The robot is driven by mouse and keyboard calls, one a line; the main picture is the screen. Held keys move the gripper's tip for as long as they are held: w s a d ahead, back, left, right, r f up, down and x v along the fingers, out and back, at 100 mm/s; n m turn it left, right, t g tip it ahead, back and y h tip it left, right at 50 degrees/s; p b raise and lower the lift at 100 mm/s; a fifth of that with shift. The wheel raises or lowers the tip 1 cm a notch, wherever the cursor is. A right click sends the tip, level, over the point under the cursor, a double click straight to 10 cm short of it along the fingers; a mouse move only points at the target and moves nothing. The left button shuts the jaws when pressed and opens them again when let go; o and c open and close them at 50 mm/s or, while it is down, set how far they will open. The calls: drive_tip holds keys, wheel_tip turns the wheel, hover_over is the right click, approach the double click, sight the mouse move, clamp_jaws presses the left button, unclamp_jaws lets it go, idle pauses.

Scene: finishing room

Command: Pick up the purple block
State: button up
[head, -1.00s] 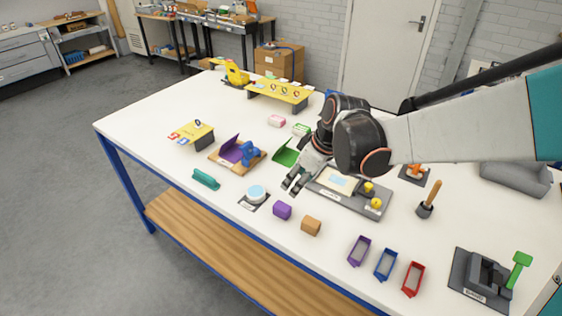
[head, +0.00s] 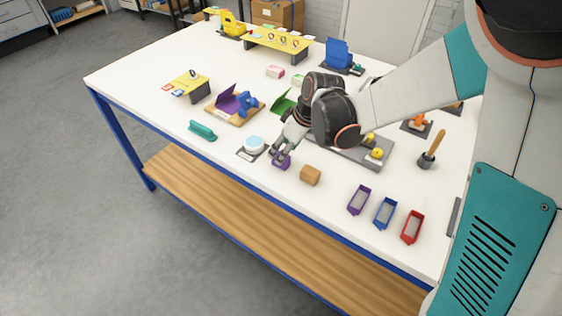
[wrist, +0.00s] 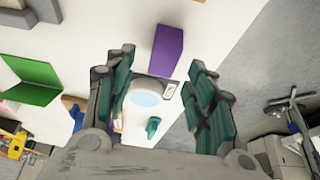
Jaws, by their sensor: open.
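The purple block (head: 281,163) lies on the white table near its front edge, partly hidden by my gripper in the head view. My gripper (head: 280,152) is open and empty, with its fingertips close above the block and pointing down at it. In the wrist view the purple block (wrist: 167,48) shows upper centre, between and just beyond the two fingertips of my gripper (wrist: 160,63). I cannot tell whether a finger touches it.
A brown block (head: 310,175) lies just right of the purple one, and a round white-and-blue dish (head: 254,144) just left. A grey board with yellow knobs (head: 354,150) is behind. Small purple (head: 359,200), blue (head: 385,213) and red (head: 413,227) trays are further right.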

drive_tip(key=x, duration=0.1)
drive_tip(key=b+x, duration=0.1)
drive_tip(key=x, duration=0.2)
drive_tip(key=shift+s+d+f, duration=0.15)
drive_tip(key=shift+s+f, duration=0.05)
drive_tip(key=shift+s, duration=0.05)
drive_tip(key=shift+r, duration=0.1)
drive_tip(key=c, duration=0.8)
